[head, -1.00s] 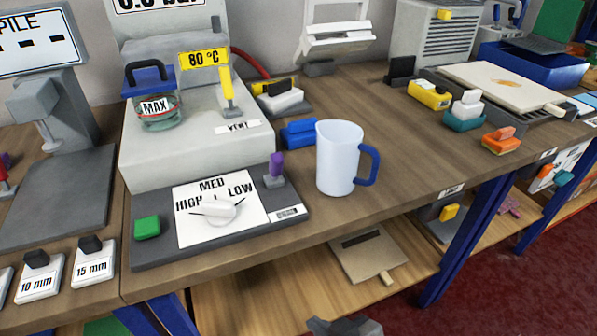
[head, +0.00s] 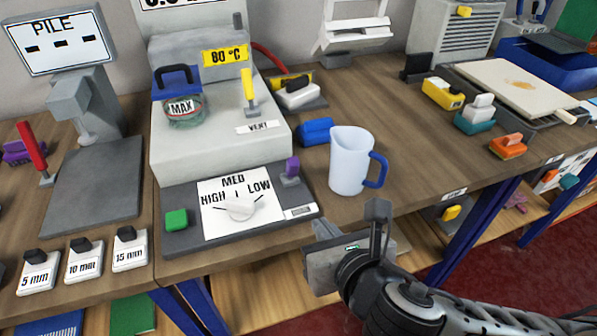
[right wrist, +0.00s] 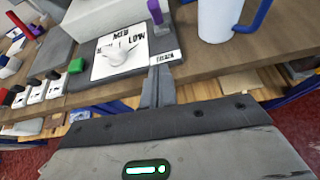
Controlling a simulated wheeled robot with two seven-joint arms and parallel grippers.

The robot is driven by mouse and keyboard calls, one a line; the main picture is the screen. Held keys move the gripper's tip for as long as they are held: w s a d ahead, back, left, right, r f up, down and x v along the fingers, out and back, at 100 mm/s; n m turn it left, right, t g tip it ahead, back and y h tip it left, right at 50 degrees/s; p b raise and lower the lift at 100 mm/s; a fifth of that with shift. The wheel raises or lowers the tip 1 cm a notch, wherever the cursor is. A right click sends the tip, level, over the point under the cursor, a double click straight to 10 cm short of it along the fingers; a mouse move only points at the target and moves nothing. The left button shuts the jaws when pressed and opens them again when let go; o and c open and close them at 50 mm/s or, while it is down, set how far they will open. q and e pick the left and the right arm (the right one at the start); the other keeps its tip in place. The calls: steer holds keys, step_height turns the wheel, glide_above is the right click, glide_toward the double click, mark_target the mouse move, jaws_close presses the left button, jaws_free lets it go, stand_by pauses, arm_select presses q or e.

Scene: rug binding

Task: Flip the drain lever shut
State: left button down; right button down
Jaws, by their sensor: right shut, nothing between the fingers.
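The machine's front panel has a purple lever (head: 290,170) standing upright at its right side, behind a small white label (head: 299,212) too small to read surely in the head view. The purple lever also shows at the top of the right wrist view (right wrist: 156,14). My right gripper (head: 378,212) is in front of the bench edge, nearer to me than the lever and apart from it. In the right wrist view its fingers (right wrist: 158,76) are together and empty, pointing towards the label and lever. My left gripper is not in view.
A white jug (head: 352,162) with a blue handle stands just right of the purple lever. A white dial (head: 240,208) and green button (head: 176,219) are left of it. A yellow lever (head: 248,88) stands by the VENT label behind. A shelf lies below the bench.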

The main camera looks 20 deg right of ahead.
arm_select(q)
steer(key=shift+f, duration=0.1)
arm_select(e)
steer(key=shift+d+r+n, duration=0.15)
steer(key=shift+r+n, duration=0.05)
steer(key=shift+n, duration=0.1)
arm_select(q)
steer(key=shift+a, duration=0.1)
arm_select(e)
steer(key=b, duration=0.2)
glide_toward(292, 175)
steer(key=f, duration=0.1)
steer(key=w+f, duration=0.1)
steer(key=f, duration=0.2)
steer(key=shift+w+f, duration=0.15)
steer(key=shift+w, duration=0.2)
steer(key=shift+w+r, duration=0.3)
steer(key=shift+w, duration=0.25)
steer(key=shift+w+r, duration=0.25)
steer(key=shift+w, duration=0.35)
steer(key=shift+w+r, duration=0.15)
steer(key=shift+w, duration=0.35)
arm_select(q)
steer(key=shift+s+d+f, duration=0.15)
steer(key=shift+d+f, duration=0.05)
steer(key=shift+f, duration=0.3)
arm_select(e)
steer(key=shift+w, duration=0.1)
